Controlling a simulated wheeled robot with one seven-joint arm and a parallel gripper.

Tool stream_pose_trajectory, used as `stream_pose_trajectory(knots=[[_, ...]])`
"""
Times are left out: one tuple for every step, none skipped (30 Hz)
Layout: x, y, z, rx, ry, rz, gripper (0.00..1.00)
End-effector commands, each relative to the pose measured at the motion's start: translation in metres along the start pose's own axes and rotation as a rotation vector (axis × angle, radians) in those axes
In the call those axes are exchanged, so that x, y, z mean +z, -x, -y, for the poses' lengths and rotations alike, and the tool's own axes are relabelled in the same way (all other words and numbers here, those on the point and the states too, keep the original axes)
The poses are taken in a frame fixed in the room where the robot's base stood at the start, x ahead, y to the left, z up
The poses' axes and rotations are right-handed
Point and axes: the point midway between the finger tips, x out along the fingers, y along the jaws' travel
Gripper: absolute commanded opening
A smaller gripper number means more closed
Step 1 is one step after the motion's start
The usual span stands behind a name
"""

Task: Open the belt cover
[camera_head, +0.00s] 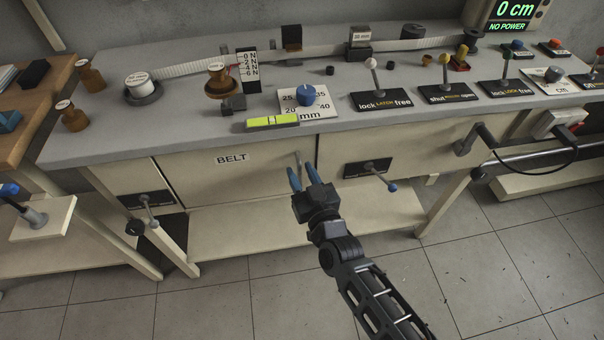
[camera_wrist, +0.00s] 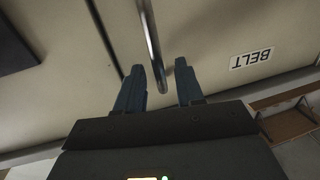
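The belt cover (camera_head: 235,180) is a cream front panel under the worktop, marked with a BELT label (camera_head: 231,159). It looks closed. A thin metal bar handle (camera_head: 297,160) stands at its right end. My gripper (camera_head: 302,174) is in front of this handle, its two blue fingers apart. In the wrist view the handle (camera_wrist: 151,45) is a steel bar with its end between the open fingers (camera_wrist: 160,75), with gaps beside it. I cannot tell how deep the bar sits between them. The cover (camera_wrist: 220,25) and its label (camera_wrist: 251,59) also show there.
A blue-tipped lever (camera_head: 380,175) on a black plate is right of the handle; another lever (camera_head: 150,208) is at the lower left. A crank (camera_head: 475,140) juts out farther right. A lower shelf (camera_head: 250,232) lies below.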

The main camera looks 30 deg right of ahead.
Motion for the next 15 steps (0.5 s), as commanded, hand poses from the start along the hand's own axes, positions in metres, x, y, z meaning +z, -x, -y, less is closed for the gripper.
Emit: stream_pose_trajectory(knots=[[0.0002, 0.0002, 0.0, 0.0, 0.0, 0.0, 0.37], [0.0002, 0.0002, 0.0001, 0.0, 0.0, 0.0, 0.37], [0.0002, 0.0003, 0.0001, 0.0, 0.0, 0.0, 0.37], [0.0002, 0.0003, 0.0001, 0.0, 0.0, 0.0, 0.34], [0.0002, 0.0003, 0.0001, 0.0, 0.0, 0.0, 0.31], [0.0002, 0.0004, 0.0001, 0.0, -0.001, 0.0, 0.28], [0.0002, 0.0004, 0.0001, 0.0, -0.001, 0.0, 0.25], [0.0002, 0.0004, 0.0001, 0.0, -0.001, 0.0, 0.22], [0.0002, 0.0004, 0.0001, 0.0, -0.001, 0.0, 0.18], [0.0002, 0.0004, 0.0001, 0.0, -0.001, 0.0, 0.15], [0.0002, 0.0005, 0.0001, 0.0, -0.001, 0.0, 0.12], [0.0002, 0.0005, 0.0001, 0.0, -0.001, 0.0, 0.08], [0.0002, 0.0005, 0.0001, 0.0, -0.001, 0.0, 0.06], [0.0003, 0.0005, 0.0001, 0.0, -0.001, 0.001, 0.03], [0.0002, 0.0005, 0.0001, 0.0, -0.001, 0.0, 0.0]])
